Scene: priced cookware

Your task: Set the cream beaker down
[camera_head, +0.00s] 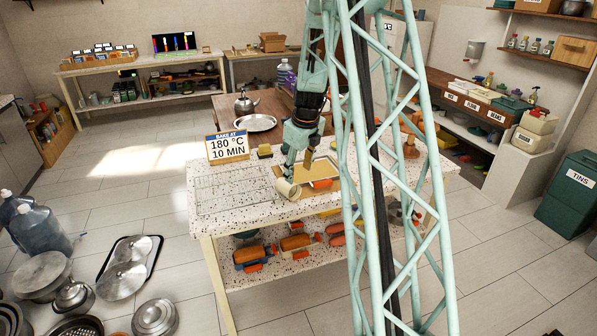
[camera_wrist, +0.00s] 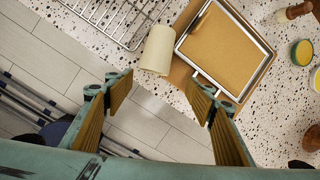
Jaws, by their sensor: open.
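The cream beaker (camera_head: 287,189) is at the front edge of the speckled counter (camera_head: 240,207), and it looks tipped on its side. In the wrist view the beaker (camera_wrist: 157,50) shows as a pale cylinder between a wire rack (camera_wrist: 112,20) and a framed tan tray (camera_wrist: 225,50), close to or touching the tray's corner. My gripper (camera_wrist: 162,95) is open and empty, its wood-toned fingers spread apart. The beaker is beyond the fingertips, not between them. In the head view my gripper (camera_head: 296,165) is just above the beaker.
A sign (camera_head: 228,147) reading "BAKE AT 180 °C 10 MIN" stands at the counter's back left. A yellow-topped pot (camera_wrist: 302,52) is right of the tray. The rack covers the counter's left part. Bare floor lies past the front edge.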

